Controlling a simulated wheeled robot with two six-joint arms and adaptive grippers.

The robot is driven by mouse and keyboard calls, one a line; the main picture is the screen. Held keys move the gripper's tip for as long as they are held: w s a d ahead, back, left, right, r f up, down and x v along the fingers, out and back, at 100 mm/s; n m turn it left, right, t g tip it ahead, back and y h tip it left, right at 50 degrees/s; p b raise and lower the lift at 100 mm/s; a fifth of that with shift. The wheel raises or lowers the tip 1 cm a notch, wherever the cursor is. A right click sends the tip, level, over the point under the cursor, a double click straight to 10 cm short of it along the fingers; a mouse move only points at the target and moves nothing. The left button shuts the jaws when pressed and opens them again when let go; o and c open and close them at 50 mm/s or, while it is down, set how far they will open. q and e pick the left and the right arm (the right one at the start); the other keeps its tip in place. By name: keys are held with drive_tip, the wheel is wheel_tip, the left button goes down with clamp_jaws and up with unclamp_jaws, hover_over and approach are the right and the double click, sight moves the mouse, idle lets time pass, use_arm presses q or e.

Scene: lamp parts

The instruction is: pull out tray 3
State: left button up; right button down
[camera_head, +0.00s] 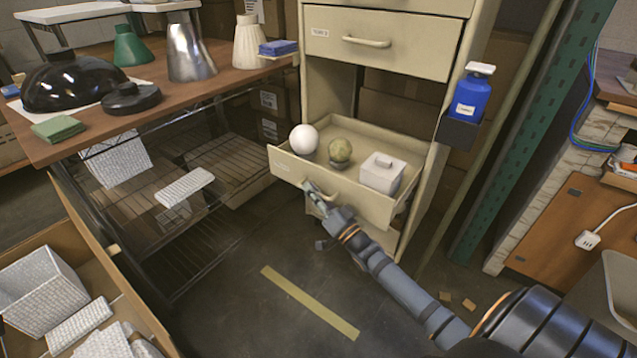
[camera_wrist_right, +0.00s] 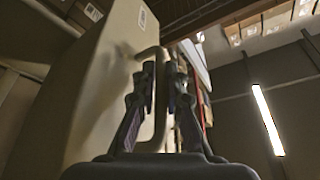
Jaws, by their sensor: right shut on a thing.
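The open tray (camera_head: 292,172), a cream drawer with a small label too small to read, stands pulled out from the tall cabinet. My right gripper (camera_head: 312,190) is at the front face of this tray. In the right wrist view the gripper (camera_wrist_right: 157,82) is shut on the tray's bent handle (camera_wrist_right: 159,120), one finger on each side. In the head view the gripper hides most of that handle. My left gripper is not in view.
A closed drawer (camera_head: 385,46) with a bar handle is above. A blue bottle (camera_head: 470,95) sits in a holder on the cabinet's side. A wooden table (camera_head: 190,95) with lamp parts and a wire rack stand left. The floor (camera_head: 235,270) in front is mostly clear.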

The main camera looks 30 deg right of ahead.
drive_tip(key=shift+s+a+p, duration=0.15)
drive_tip(key=shift+s+a, duration=0.25)
drive_tip(key=shift+a, duration=0.5)
drive_tip(key=shift+s+a+p, duration=0.1)
drive_tip(key=shift+s+a, duration=0.25)
drive_tip(key=shift+a, duration=0.55)
drive_tip(key=shift+s+a+p, duration=0.15)
drive_tip(key=shift+s+a, duration=0.25)
drive_tip(key=shift+a, duration=0.5)
drive_tip(key=c, duration=1.7)
unclamp_jaws()
drive_tip(key=v, duration=1.2)
